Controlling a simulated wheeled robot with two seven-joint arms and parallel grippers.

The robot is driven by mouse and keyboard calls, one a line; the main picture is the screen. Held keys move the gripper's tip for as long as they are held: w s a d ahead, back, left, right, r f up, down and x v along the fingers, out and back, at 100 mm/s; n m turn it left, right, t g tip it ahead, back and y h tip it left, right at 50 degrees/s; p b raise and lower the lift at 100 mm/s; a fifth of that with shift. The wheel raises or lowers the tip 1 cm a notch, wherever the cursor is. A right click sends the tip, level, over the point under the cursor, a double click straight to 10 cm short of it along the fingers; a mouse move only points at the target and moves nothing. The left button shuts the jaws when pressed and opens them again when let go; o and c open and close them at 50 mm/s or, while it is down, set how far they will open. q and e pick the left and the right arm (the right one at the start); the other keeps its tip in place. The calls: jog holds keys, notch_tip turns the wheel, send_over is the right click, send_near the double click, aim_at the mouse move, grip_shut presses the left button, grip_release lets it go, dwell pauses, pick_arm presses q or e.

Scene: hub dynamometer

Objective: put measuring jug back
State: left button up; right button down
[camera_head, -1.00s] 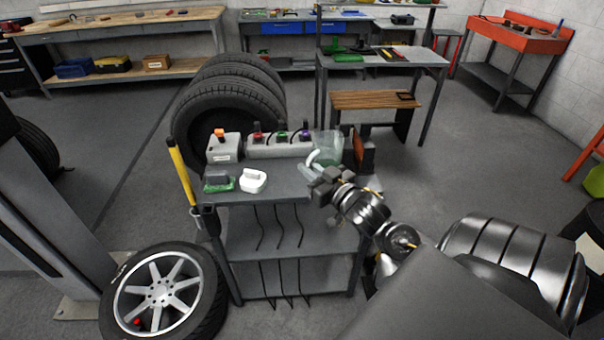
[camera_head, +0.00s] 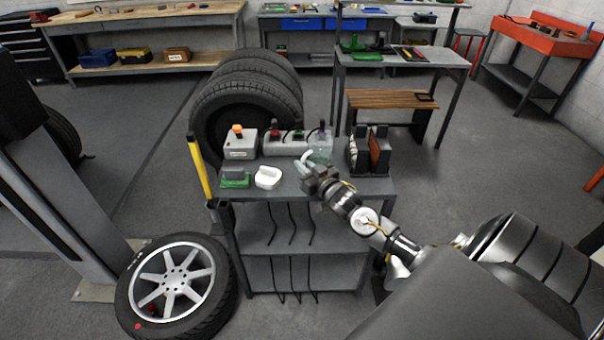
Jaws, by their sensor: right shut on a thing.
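The measuring jug (camera_head: 321,150) is clear with a faint green tint and a pale handle at its left front. It is over the back middle of the grey cart top (camera_head: 292,186). My right gripper (camera_head: 311,173) is shut on the jug at its handle side; the fingertips are partly hidden. I cannot tell whether the jug's base touches the cart top. My left gripper is not in view.
Behind the jug is a grey block with coloured-topped items (camera_head: 284,143). A grey box (camera_head: 240,146), white object (camera_head: 268,176) and green-based object (camera_head: 235,177) stand left. Dark upright holders (camera_head: 369,150) stand right. A yellow post (camera_head: 201,168) rises at the cart's left edge.

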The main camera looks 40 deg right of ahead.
jog(key=shift+w+d+f, duration=0.1)
jog(key=shift+w+f, duration=0.3)
jog(key=shift+f, duration=1.5)
jog(key=shift+f, duration=0.1)
jog(key=c, duration=1.9)
grip_release()
jog(key=shift+f, duration=0.1)
jog(key=shift+c, duration=0.2)
jog(key=o, duration=0.5)
jog(key=shift+c, duration=0.2)
jog(key=shift+s, duration=0.1)
jog(key=shift+r, duration=0.2)
jog(key=s+b, duration=0.1)
jog(key=s, duration=1.1)
jog(key=shift+a, duration=0.4)
